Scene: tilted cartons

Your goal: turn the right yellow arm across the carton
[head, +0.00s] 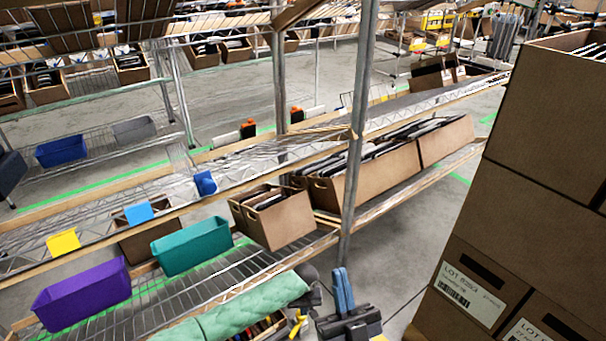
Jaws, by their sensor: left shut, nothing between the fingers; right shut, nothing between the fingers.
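A thin yellow piece (298,323) shows at the bottom, beside a low carton with coloured contents (260,328). It looks like a yellow arm, but most of it and of the carton is hidden or out of frame. My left arm, in a green quilted sleeve, comes in from the left over the carton. Its dark gripper (313,298) is shut and empty, close to the yellow piece; whether they touch I cannot tell. My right gripper (341,276), with blue fingers, is shut and empty just right of it. Another yellow bit shows at the bottom edge (380,338).
A wire shelf holds a purple bin (83,297), a teal bin (192,246) and tilted cartons (282,222). A grey post (356,130) rises behind my grippers. Stacked brown cartons (530,230) stand at the right. Grey floor lies clear between shelf and stack.

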